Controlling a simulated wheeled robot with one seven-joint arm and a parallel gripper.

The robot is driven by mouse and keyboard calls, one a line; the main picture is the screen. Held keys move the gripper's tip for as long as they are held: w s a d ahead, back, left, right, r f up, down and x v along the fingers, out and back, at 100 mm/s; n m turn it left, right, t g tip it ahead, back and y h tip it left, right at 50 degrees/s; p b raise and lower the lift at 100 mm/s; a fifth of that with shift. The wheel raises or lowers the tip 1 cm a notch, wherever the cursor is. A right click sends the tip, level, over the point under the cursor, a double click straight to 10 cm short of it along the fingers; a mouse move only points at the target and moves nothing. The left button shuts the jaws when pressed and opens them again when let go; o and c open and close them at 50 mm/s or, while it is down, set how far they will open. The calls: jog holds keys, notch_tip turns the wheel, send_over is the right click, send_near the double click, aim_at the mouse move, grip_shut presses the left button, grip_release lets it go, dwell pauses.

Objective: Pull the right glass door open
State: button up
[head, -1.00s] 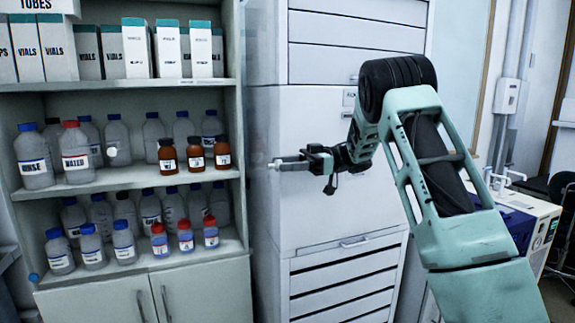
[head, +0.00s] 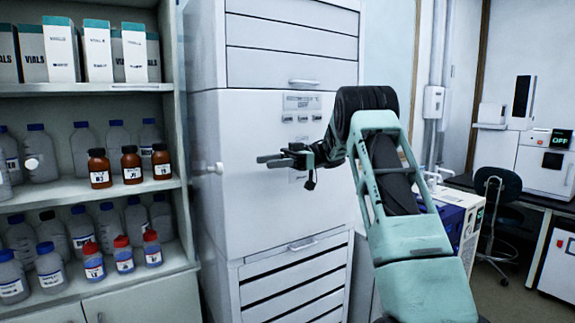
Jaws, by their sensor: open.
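The glass-fronted cabinet (head: 85,87) stands at the left with its shelves showing. The glass itself is almost invisible. One pale round knob (head: 30,163) shows in front of the middle shelf. Another pale knob (head: 219,168) shows right of the cabinet's side, in front of the tall white unit, which suggests that the right door is swung outward; its pane and edge are hard to make out. My gripper (head: 262,159) is open and empty, pointing left towards that right-hand knob, with a clear gap between them in the picture.
Brown bottles (head: 131,165) and several clear bottles stand on the shelves, with white boxes (head: 97,52) above. The tall white drawer unit (head: 275,215) is behind my gripper. A dark chair (head: 497,185) and bench equipment stand at the right, with open floor near them.

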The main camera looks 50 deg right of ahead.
jog(key=shift+v, duration=2.6)
